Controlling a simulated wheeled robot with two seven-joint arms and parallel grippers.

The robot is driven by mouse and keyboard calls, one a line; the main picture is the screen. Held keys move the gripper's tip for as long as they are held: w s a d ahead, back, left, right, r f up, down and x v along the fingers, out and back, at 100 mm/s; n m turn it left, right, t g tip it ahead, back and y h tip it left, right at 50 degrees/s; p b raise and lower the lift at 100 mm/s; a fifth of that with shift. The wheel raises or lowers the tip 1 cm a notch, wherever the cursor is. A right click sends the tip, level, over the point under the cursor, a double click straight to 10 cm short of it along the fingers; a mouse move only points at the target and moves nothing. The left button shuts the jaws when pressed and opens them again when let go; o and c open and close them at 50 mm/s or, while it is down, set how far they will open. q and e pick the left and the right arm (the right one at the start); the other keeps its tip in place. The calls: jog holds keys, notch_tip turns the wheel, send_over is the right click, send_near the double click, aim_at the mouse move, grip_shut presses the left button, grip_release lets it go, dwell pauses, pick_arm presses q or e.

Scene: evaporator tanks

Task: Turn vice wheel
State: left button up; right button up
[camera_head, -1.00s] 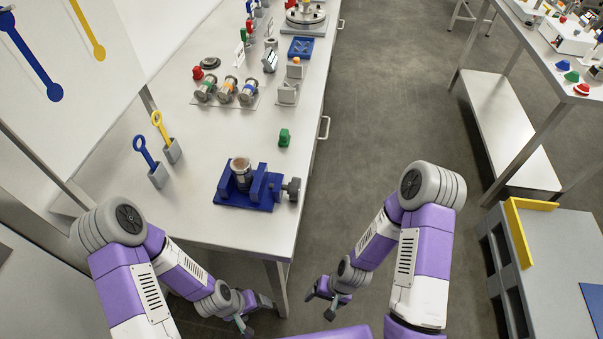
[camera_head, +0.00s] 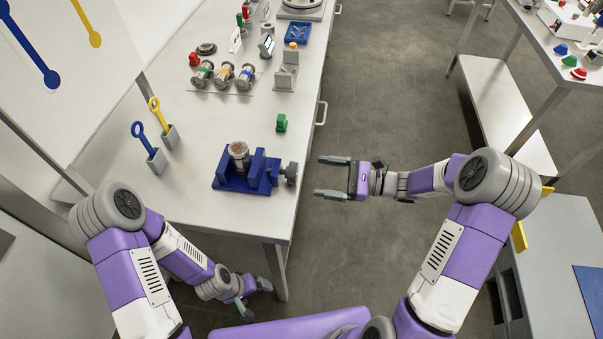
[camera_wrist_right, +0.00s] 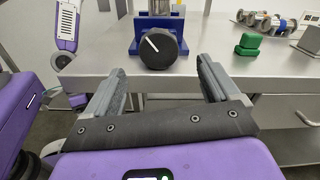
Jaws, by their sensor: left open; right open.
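The blue vice (camera_head: 245,172) stands near the front right edge of the metal table, with a metal cylinder (camera_head: 239,153) upright between its jaws. Its dark wheel (camera_head: 290,172) sticks out past the table's right edge. My right gripper (camera_head: 325,177) is open and empty, pointing left at the wheel with a gap between. Its two fingers (camera_wrist_right: 157,80) lie below and to either side of the wheel in the wrist view. My left gripper (camera_head: 258,297) is open, low beside the table's front leg, touching nothing.
A green block (camera_head: 281,123) sits behind the vice, also seen in the wrist view (camera_wrist_right: 250,45). Blue and yellow ring tools (camera_head: 147,140) stand in grey holders at left. Several metal spools (camera_head: 224,75) stand farther back.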

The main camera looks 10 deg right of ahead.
aim_at(297, 174)
jog(key=b+x, duration=0.1)
jog(key=x, duration=0.5)
jog(key=shift+a+f, duration=0.1)
jog(key=shift+a, duration=0.25)
jog(key=c, duration=1.1)
jog(key=shift+o, duration=0.2)
jog(key=m+p, duration=0.1)
jog(key=p, duration=0.1)
jog(key=m+p, duration=0.1)
jog(key=p, duration=0.1)
jog(key=shift+r+m, duration=0.25)
jog(key=shift+m, duration=0.15)
jog(key=shift+f+m+p, duration=0.2)
jog(key=shift+m+p, duration=0.6)
jog(key=shift+p, duration=0.1)
jog(key=o, duration=1.1)
jog(key=shift+c, duration=0.2)
